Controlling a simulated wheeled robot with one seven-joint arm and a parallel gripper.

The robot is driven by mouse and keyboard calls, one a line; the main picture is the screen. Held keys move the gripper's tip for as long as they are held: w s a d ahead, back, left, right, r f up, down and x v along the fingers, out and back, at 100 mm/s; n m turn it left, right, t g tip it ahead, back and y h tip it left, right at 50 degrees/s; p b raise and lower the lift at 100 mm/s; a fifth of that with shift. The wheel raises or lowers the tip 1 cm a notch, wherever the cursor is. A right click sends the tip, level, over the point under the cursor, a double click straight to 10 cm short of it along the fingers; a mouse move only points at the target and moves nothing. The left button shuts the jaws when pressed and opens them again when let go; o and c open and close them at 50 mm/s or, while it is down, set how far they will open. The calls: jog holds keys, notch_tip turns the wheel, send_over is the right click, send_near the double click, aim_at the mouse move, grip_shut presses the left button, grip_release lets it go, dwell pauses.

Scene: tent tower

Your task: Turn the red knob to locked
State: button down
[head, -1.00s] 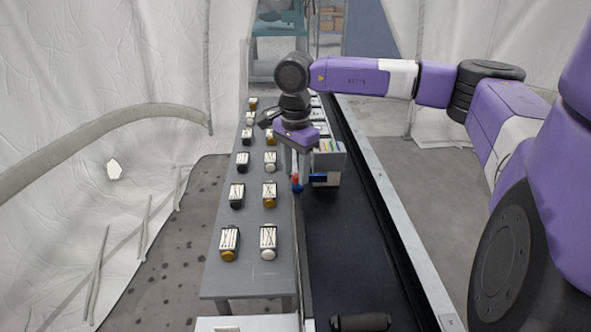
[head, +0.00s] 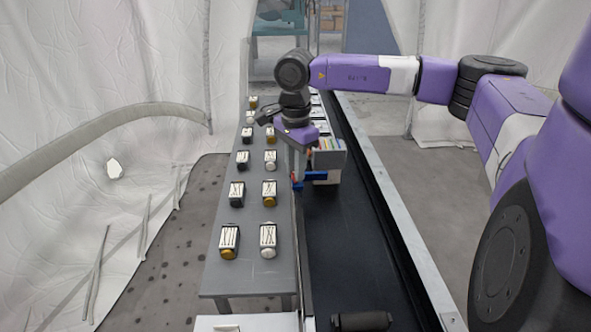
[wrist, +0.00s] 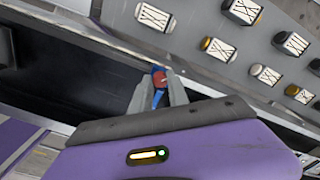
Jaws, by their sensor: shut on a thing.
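The red knob (wrist: 160,79) shows in the wrist view between the two grey fingers of my gripper (wrist: 159,88), with blue parts against it. My gripper is shut on it. In the head view my gripper (head: 298,178) points down at the near edge between the grey table and the dark belt. Blue parts (head: 297,186) show at its fingertips there. The red of the knob is mostly hidden by the fingers in that view, and I cannot read its setting.
A pale box with coloured stripes (head: 328,155) stands close to the right of my gripper. The grey table (head: 225,277) on the left carries several small dark boxes with white tops. The dark belt (head: 345,255) is clear nearer me, up to a black roller (head: 361,322).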

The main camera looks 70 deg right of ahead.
jog(key=m+b, duration=0.3)
jog(key=m, duration=0.1)
jog(key=shift+f+m, duration=0.1)
jog(key=shift+m, duration=0.2)
jog(key=shift+m+b, duration=0.7)
jog(key=shift+m, duration=0.8)
jog(key=c, duration=1.3)
grip_release()
jog(key=shift+r, duration=4)
